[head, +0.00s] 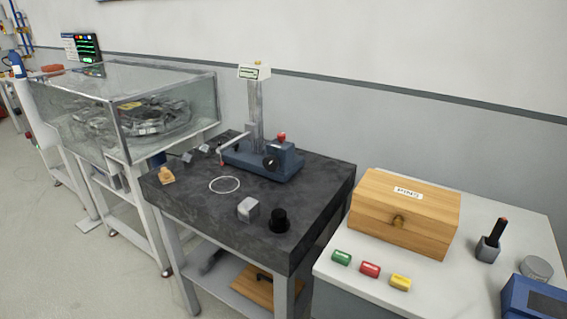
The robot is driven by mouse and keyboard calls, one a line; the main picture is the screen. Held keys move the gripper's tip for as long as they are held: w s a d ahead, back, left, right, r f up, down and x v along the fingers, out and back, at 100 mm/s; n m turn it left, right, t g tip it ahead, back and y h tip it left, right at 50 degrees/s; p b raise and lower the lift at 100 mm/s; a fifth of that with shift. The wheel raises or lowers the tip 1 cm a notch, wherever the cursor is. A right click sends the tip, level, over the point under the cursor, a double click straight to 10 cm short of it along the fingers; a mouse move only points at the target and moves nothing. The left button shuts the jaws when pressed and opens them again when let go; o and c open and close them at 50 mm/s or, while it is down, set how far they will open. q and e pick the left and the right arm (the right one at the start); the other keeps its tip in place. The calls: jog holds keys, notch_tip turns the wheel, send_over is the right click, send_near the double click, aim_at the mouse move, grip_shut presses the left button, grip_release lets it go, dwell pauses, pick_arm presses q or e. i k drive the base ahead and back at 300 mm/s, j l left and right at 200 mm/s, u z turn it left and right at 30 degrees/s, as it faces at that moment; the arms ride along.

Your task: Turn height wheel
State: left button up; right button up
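A height gauge with a blue base (248,160) and an upright grey column (256,108) stands at the back of a dark stone table. A small display (254,72) sits at the top of the column. A black round knob (270,162), which looks like the height wheel, is on the front of the blue base. A red-topped part (281,137) rises from the base at its right. A thin probe arm (233,147) reaches out to the left, with its red tip (220,164) low over the table. Neither of my grippers is in view.
The dark stone table (318,200) also bears a white ring (224,184), a grey block (248,209), a black cylinder (279,220) and a small wooden piece (166,176). A wooden box (405,215) stands on the right table. A glass case (130,105) stands at the left.

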aim_at(271, 162)
jog(key=i+j+z, duration=0.1)
jog(key=j+z, duration=0.15)
jog(key=z, duration=0.15)
jog(key=j+z, duration=0.25)
jog(key=z, duration=0.2)
jog(key=i+j, duration=0.05)
